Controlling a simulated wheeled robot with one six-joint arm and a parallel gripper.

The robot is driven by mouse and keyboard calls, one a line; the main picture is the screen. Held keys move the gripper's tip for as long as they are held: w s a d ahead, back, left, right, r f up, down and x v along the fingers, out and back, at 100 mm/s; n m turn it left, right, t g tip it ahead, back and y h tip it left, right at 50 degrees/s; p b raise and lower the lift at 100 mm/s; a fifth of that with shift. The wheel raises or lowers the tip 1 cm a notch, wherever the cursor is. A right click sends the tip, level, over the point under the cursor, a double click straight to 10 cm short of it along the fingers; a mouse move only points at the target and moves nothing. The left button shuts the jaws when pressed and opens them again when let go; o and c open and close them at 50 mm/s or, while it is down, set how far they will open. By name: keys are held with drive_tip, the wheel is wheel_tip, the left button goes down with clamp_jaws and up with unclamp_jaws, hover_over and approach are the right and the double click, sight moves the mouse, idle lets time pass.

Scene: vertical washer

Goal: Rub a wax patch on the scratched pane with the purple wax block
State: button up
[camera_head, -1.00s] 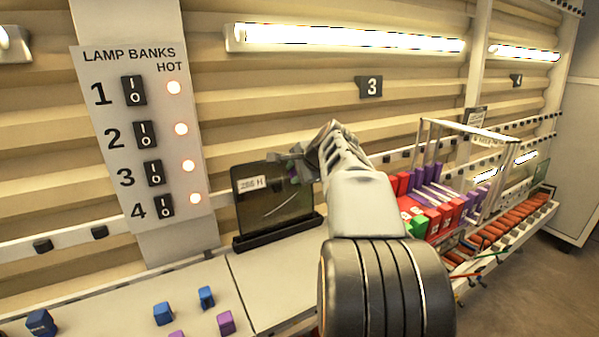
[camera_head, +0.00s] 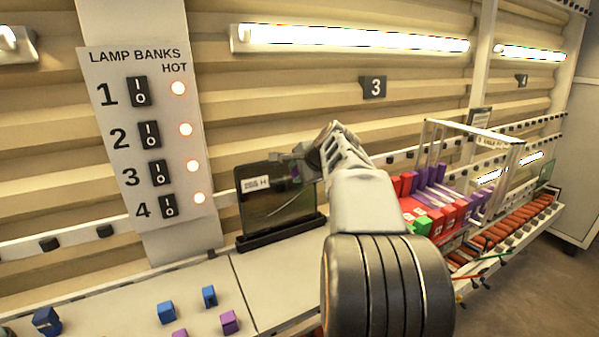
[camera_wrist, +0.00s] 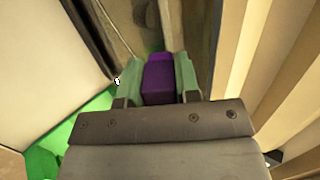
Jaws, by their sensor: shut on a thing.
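The scratched pane (camera_head: 262,215) is a dark glass sheet standing upright in a black base on the white counter. It has a white label at its upper left, and a pale curved scratch shows on its face. My gripper (camera_head: 287,165) is at the pane's upper right, in front of it or against it; I cannot tell whether it touches. In the wrist view my gripper (camera_wrist: 157,72) is shut on the purple wax block (camera_wrist: 158,82), held between two green fingers. The block's far end points toward the glass.
Blue blocks (camera_head: 166,311) and purple blocks (camera_head: 229,321) lie on the counter at lower left. A rack (camera_head: 519,160) with red, green and purple pieces stands right of my arm. The lamp switch panel (camera_head: 145,130) is on the wall. The counter before the pane is clear.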

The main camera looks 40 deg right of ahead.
drive_tip(key=shift+w, duration=0.35)
drive_tip(key=shift+d, duration=0.15)
drive_tip(key=d, duration=0.2)
drive_tip(key=d+p, duration=0.1)
drive_tip(key=shift+s+d, duration=0.3)
drive_tip(key=shift+d, duration=0.1)
drive_tip(key=shift+w+a, duration=0.15)
drive_tip(key=shift+a, duration=0.85)
drive_tip(key=shift+w+a, duration=0.15)
drive_tip(key=shift+a, duration=0.85)
